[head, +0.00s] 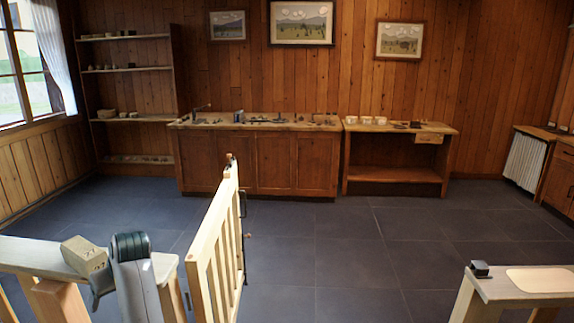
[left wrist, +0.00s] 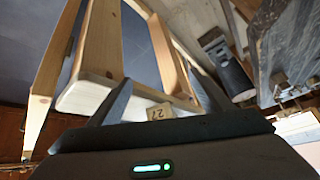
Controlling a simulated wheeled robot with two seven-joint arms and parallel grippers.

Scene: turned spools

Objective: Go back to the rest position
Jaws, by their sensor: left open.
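My left gripper (head: 100,288) is at the lower left of the head view, beside a pale bench top. Only a dark part of it shows there past my grey arm. In the left wrist view its two dark fingers (left wrist: 163,95) stand wide apart, open. A small pale wooden block (head: 84,254) with dark marks on it sits at the bench top, just left of my arm. The marked block also shows between the fingers in the left wrist view (left wrist: 160,111); I cannot tell whether a finger touches it. My right gripper is not in view.
A slatted wooden gate (head: 213,262) stands just right of my left arm. A pale bench (head: 502,287) with a small black object (head: 480,269) is at the lower right. Workbenches (head: 260,165) and shelves line the far wall. The dark tiled floor between is clear.

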